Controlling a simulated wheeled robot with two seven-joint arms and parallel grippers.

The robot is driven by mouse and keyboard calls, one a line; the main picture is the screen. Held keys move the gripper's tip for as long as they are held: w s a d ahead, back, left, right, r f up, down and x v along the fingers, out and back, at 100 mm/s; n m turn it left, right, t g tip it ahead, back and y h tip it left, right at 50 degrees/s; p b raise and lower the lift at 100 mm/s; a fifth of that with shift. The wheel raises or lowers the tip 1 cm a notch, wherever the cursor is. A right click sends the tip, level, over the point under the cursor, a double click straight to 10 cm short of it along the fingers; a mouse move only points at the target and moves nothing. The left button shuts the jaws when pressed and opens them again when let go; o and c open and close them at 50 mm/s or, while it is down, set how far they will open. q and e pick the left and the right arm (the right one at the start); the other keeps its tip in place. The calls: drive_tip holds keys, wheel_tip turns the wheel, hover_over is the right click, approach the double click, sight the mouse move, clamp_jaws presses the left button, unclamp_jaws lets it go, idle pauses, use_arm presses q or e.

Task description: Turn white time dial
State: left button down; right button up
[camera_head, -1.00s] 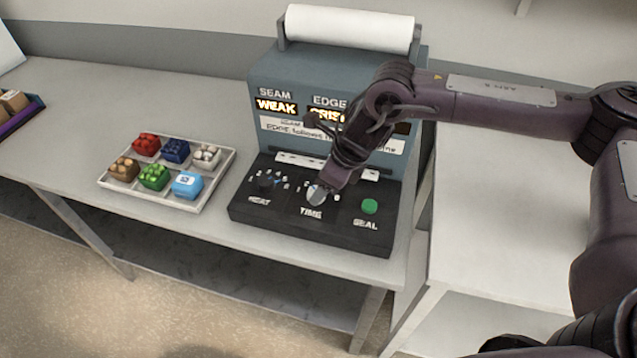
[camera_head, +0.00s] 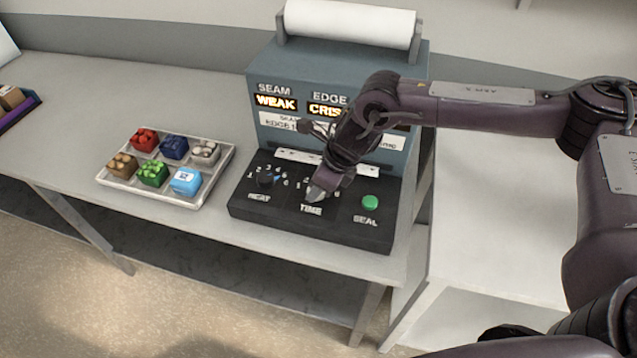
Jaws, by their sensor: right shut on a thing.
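The sealing machine (camera_head: 262,98) stands on the bench, with a dark control panel (camera_head: 340,232) at its front. The white time dial (camera_head: 315,194) sits above the TIME label in the panel's middle. My right gripper (camera_head: 321,188) reaches down from the upper right and is shut on the dial, hiding much of it and part of its number marks. The black heat dial (camera_head: 265,179) is to the left, and the green seal button (camera_head: 370,202) to the right. The displays read WEAK under SEAM and a partly covered CRIS under EDGE. My left gripper is not in view.
A white tray (camera_head: 205,194) with several coloured blocks in compartments lies left of the machine. A white roll (camera_head: 350,22) rests on top of the machine. A dark crate edge (camera_head: 22,112) shows at the far left. The bench between is clear.

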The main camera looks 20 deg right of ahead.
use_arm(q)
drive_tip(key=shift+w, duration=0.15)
use_arm(e)
drive_tip(key=shift+m+t, duration=0.3)
drive_tip(key=shift+m, duration=0.3)
drive_tip(key=shift+a+r+m+t+h, duration=0.15)
drive_tip(key=shift+m+h, duration=0.15)
drive_tip(key=shift+m, duration=0.3)
drive_tip(key=shift+f+m+t+h, duration=0.15)
drive_tip(key=shift+m+h, duration=0.15)
drive_tip(key=shift+m, duration=0.3)
drive_tip(key=shift+r+m+h, duration=0.15)
drive_tip(key=shift+m+h, duration=0.15)
drive_tip(key=shift+m, duration=0.6)
drive_tip(key=m+h+p, duration=0.1)
drive_tip(key=m+p, duration=0.1)
drive_tip(key=m, duration=0.1)
drive_tip(key=shift+a+r+t, duration=0.15)
drive_tip(key=shift+t, duration=0.15)
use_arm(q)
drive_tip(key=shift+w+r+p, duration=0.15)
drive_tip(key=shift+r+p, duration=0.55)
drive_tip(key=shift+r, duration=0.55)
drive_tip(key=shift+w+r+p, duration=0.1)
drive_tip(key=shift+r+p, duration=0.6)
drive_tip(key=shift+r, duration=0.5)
use_arm(e)
drive_tip(key=shift+m+h, duration=0.7)
drive_tip(key=shift+m, duration=1)
